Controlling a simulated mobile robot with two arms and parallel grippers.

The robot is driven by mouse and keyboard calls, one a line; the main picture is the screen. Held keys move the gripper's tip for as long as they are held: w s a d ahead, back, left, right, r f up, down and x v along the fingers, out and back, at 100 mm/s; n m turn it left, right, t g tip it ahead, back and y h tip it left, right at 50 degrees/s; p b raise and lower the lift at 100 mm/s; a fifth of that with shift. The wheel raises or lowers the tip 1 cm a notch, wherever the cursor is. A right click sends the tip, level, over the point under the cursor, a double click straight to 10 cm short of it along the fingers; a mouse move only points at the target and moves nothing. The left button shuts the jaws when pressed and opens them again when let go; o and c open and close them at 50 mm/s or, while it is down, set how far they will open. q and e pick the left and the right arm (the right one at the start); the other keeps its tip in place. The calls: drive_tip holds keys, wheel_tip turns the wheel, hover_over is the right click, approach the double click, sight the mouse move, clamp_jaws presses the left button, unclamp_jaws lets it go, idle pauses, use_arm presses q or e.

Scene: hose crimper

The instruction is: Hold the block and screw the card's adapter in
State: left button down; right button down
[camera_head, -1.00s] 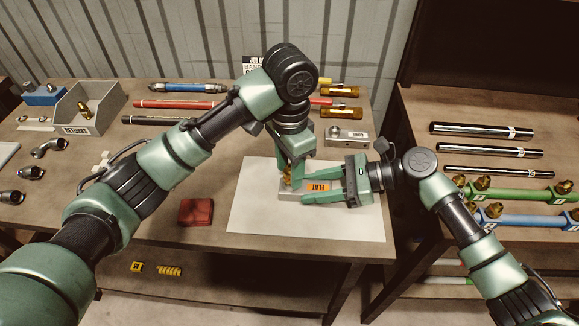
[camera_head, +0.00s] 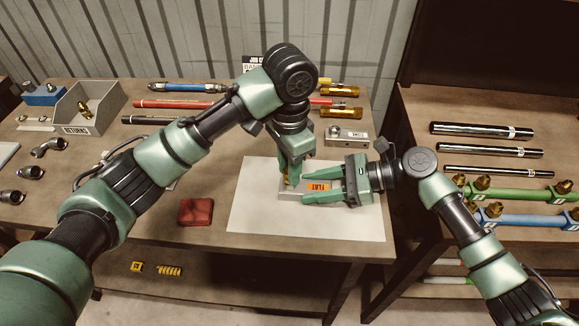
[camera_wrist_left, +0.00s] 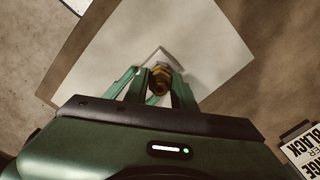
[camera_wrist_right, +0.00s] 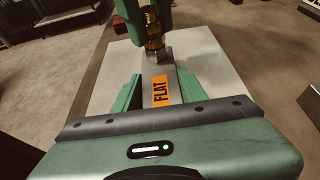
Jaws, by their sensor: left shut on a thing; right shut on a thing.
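The metal block with the orange FLAT label (camera_head: 318,187) lies on the white sheet (camera_head: 262,217). My right gripper (camera_head: 322,187) is shut on the block from the right, one finger along each side; the right wrist view shows the label (camera_wrist_right: 160,91) between the fingers. My left gripper (camera_head: 291,176) points down over the block's left end. It is shut on a brass adapter, which shows between the fingers in the left wrist view (camera_wrist_left: 159,82). In the right wrist view the adapter (camera_wrist_right: 153,38) stands upright at the block's far end. The thread's depth in the block is hidden.
A second block, labelled CONE (camera_head: 346,136), sits behind. The RETURNS bin (camera_head: 97,107) holds a brass fitting at the back left. A dark red block (camera_head: 196,212) lies left of the sheet. The job card (camera_head: 253,62) is partly hidden behind my left arm.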

use_arm(q)
drive_tip(key=m, duration=1)
drive_tip(key=c, duration=1.1)
unclamp_jaws()
drive_tip(key=shift+m, duration=0.5)
wheel_tip(320, 180, up, 12)
drive_tip(key=shift+f, duration=0.1)
use_arm(e)
drive_tip(key=c, duration=0.7)
unclamp_jaws()
